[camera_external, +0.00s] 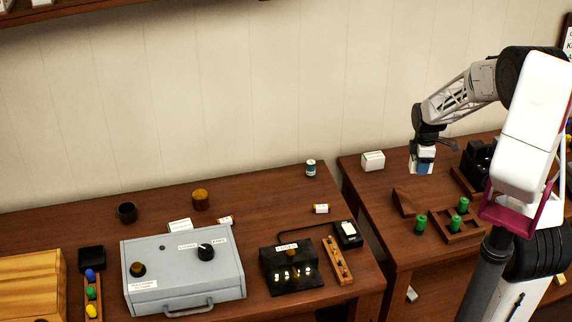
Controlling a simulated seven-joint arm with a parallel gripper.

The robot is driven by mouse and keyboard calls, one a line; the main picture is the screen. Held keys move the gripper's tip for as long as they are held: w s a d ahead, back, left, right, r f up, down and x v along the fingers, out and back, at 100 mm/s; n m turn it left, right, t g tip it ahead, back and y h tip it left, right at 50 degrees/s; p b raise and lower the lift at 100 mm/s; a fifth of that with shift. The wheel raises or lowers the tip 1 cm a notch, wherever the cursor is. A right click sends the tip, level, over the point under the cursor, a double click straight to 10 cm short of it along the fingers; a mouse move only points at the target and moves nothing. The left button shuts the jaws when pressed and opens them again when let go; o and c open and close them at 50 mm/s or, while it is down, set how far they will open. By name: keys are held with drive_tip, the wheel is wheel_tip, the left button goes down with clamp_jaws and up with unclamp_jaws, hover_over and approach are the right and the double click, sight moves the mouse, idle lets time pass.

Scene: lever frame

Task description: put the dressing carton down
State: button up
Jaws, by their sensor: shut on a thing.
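My gripper (425,148) points down over the right table, near its back edge. It is shut on a small blue and white carton (421,168), which I take to be the dressing carton. The carton hangs below the fingers. I cannot tell from this view whether its bottom touches the table or is a little above it.
A white box (373,161) stands to the left of the carton. A brown wedge (404,202) and a wooden tray (452,232) with green cylinders lie in front. Black blocks (479,160) stand to the right. A gap separates the two tables.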

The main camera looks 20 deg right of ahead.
drive_tip(key=m, duration=0.1)
hover_over(438, 191)
drive_tip(key=shift+a+r, duration=0.1)
drive_tip(key=shift+r, duration=0.3)
idle(0.3)
drive_tip(key=shift+f, duration=3.1)
drive_tip(key=shift+f, duration=0.15)
drive_tip(key=shift+f, duration=1.75)
drive_tip(key=shift+f, duration=0.15)
drive_tip(key=o, duration=0.9)
